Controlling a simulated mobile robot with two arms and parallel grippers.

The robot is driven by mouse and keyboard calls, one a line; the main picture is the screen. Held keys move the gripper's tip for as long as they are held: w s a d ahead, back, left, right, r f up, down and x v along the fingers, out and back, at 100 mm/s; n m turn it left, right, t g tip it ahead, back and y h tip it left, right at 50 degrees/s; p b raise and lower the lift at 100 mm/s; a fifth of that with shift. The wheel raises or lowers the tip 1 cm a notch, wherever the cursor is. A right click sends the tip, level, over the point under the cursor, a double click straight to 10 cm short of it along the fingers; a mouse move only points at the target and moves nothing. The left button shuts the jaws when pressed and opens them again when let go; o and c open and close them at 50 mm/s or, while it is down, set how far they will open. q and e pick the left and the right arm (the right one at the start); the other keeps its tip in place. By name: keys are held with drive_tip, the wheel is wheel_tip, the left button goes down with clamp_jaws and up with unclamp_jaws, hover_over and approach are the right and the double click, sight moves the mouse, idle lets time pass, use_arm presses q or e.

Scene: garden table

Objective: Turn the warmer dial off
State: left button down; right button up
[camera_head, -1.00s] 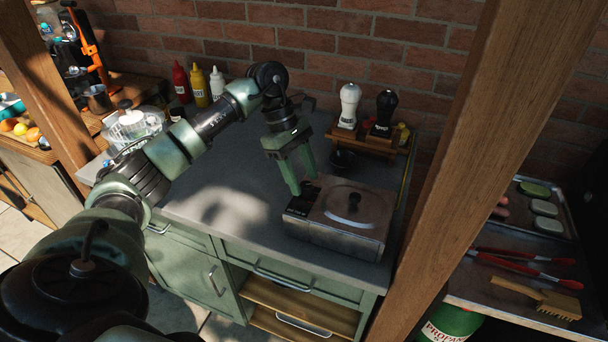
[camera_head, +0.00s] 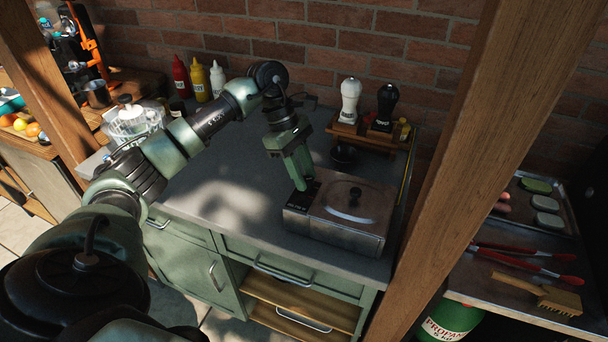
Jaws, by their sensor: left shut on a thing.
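The warmer (camera_head: 345,228) is a low metal box with a lidded top and a black knob on the lid. It stands on the grey counter near its front right. A dark control panel (camera_head: 297,204) runs along its left side. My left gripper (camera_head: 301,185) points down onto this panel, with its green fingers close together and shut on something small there. The dial is hidden by the fingers, so its setting cannot be read. My right gripper is not in view.
A wooden caddy (camera_head: 370,138) with a white and a black shaker stands behind the warmer, with a small dark bowl (camera_head: 344,155) in front. Squeeze bottles (camera_head: 199,80) stand at the back left. A wooden post (camera_head: 455,170) rises at the right. The counter's left middle (camera_head: 215,200) is clear.

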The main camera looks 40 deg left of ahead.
use_arm(q)
drive_tip(key=shift+f+n+t+b, duration=0.2)
drive_tip(key=shift+n+t+b, duration=0.2)
drive_tip(key=shift+n+b, duration=0.55)
drive_tip(key=n+t+b, duration=0.1)
drive_tip(key=n, duration=0.2)
drive_tip(key=shift+s+b, duration=0.15)
drive_tip(key=shift+b, duration=0.15)
drive_tip(key=shift+r+n+t+y+b, duration=0.1)
drive_tip(key=shift+n+t+y+b, duration=0.45)
drive_tip(key=shift+n, duration=0.7)
drive_tip(key=shift+s+d+r+n+t+y+b, duration=0.1)
drive_tip(key=shift+n+t+y+b, duration=0.1)
drive_tip(key=shift+n+b, duration=0.4)
drive_tip(key=shift+d+n+t+y+b, duration=0.1)
drive_tip(key=shift+n+t+y+b, duration=0.05)
drive_tip(key=shift+n, duration=0.75)
drive_tip(key=shift+a, duration=0.1)
drive_tip(key=c, duration=1.1)
unclamp_jaws()
